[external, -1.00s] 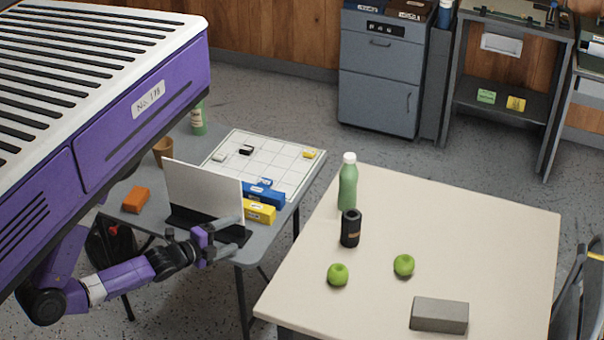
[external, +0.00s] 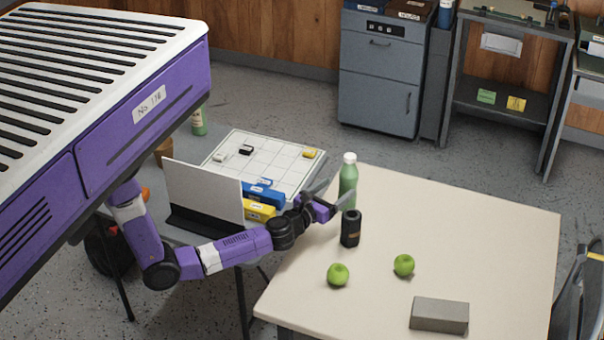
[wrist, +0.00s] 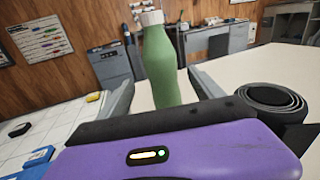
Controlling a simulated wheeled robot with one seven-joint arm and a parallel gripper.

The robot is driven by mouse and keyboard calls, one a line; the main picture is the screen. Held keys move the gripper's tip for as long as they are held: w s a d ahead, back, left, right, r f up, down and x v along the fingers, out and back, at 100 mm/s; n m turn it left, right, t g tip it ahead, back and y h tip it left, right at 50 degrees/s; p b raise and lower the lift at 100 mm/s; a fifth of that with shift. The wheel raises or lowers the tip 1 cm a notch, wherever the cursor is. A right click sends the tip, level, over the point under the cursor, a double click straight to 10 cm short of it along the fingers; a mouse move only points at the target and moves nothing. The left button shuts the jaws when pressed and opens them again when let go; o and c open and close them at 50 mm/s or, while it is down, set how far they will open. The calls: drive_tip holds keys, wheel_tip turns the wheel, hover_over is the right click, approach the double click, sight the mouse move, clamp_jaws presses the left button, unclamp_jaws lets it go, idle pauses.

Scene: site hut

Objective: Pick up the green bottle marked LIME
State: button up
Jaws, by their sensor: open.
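A green bottle with a white cap (external: 348,180) stands upright near the left edge of the cream table; no LIME marking is readable on it. In the wrist view the green bottle (wrist: 160,65) appears between my fingers, its lower end hidden by my gripper body. My gripper (external: 338,194) is open at the bottle's left side, with a finger showing on either side of it in the wrist view (wrist: 162,85). I see no clear contact. A second green bottle (external: 199,122) with a pale label stands on the grey table, partly hidden.
Two green apples (external: 338,274) and a grey block (external: 439,315) lie on the cream table (external: 470,230). The grey table holds a white panel (external: 203,193), boxes and a grid board (external: 275,150).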

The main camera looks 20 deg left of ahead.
sight(354, 173)
drive_tip(key=shift+w+d+r, duration=0.35)
drive_tip(key=shift+w+r, duration=0.1)
drive_tip(key=shift+w, duration=0.2)
drive_tip(key=x, duration=0.7)
drive_tip(key=shift+w+d+r+b, duration=0.1)
drive_tip(key=shift+w+r+b, duration=0.15)
drive_tip(key=shift+b, duration=0.1)
drive_tip(key=c, duration=1.4)
drive_tip(key=shift+c, duration=0.2)
